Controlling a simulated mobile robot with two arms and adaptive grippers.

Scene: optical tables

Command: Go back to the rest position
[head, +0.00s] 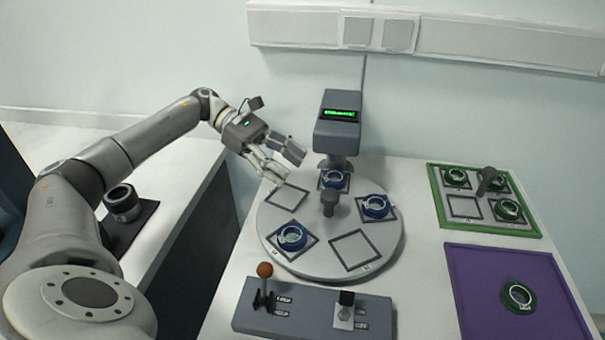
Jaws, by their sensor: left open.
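My left gripper (283,163) is open and empty. It hangs above the back left part of a round grey turntable (328,268), near an empty square outline (286,198). The left arm (125,147) reaches in from the left. My right gripper does not show. Blue ringed parts sit on the turntable's squares: one at the back (335,180), one at the right (376,207) and one at the front left (291,238). The front right square (356,250) is empty.
A grey device with a green display (338,125) stands behind the turntable. At right are a green-framed tray (541,234) and a purple mat (475,290). A black cylinder (122,203) stands on the left table.

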